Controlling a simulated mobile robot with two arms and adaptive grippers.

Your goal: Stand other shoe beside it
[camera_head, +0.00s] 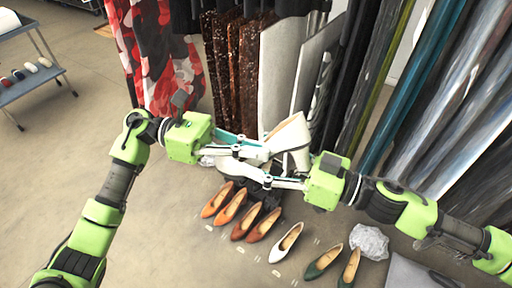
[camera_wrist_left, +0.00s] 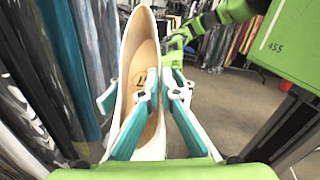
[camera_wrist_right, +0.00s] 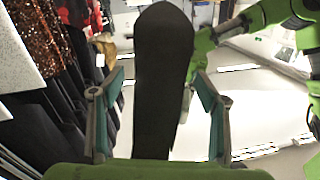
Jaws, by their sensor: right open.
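A white pump (camera_head: 290,133) with a beige insole is held in the air in front of the clothes rack. My left gripper (camera_head: 262,150) is shut on its side wall; the left wrist view shows the shoe (camera_wrist_left: 138,60) with the fingers (camera_wrist_left: 160,88) at its rim. My right gripper (camera_head: 268,180) is open just below and beside the shoe. In the right wrist view the dark sole (camera_wrist_right: 162,80) lies between the spread fingers (camera_wrist_right: 160,90). A matching white shoe (camera_head: 286,243) stands on the floor in the row of shoes.
Orange shoes (camera_head: 224,203) and rust-brown shoes (camera_head: 255,223) stand left of the floor white shoe, and green shoes (camera_head: 325,262) stand right of it. Crumpled clear plastic (camera_head: 369,241) lies behind the green pair. Hanging clothes (camera_head: 240,60) fill the back.

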